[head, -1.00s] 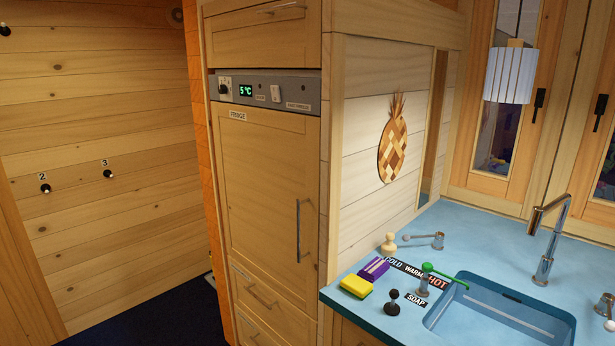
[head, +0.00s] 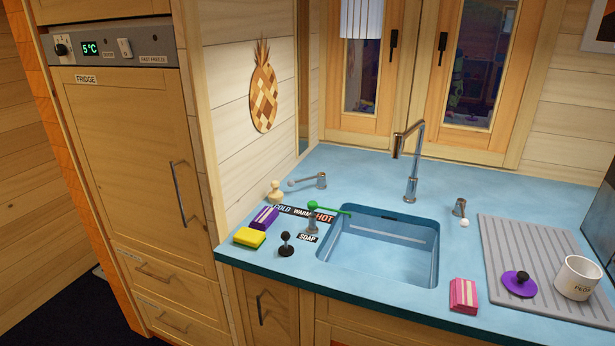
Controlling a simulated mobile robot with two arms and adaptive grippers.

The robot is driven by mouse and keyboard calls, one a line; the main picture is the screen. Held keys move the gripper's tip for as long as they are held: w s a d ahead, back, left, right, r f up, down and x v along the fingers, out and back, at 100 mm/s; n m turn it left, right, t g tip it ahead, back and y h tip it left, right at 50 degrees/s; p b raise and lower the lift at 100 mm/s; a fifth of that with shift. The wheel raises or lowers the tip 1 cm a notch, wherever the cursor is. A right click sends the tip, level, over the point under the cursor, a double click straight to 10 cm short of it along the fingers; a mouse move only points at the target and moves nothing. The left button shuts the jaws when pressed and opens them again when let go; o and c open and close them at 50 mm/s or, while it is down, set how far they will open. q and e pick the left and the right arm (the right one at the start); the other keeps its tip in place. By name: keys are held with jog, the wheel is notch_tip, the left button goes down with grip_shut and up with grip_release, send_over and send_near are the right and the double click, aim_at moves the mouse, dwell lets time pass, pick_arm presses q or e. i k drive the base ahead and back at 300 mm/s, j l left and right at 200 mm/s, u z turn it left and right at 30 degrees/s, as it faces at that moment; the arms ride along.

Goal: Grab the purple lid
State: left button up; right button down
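The purple lid (head: 519,284) is a flat round disc with a dark knob on top. It lies on the grey ribbed draining mat (head: 540,252) at the right of the blue counter, just left of a white mug (head: 578,278). The lid is fully visible, with nothing on it. Neither of my grippers shows in the head view.
The blue sink basin (head: 382,250) with its tall tap (head: 411,165) is left of the mat. A pink block (head: 463,296) lies near the counter's front edge. A yellow sponge (head: 250,238), a purple block (head: 264,217) and small levers stand left of the sink.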

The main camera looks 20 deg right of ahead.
aim_at(520, 283)
jog(key=z, duration=2.05)
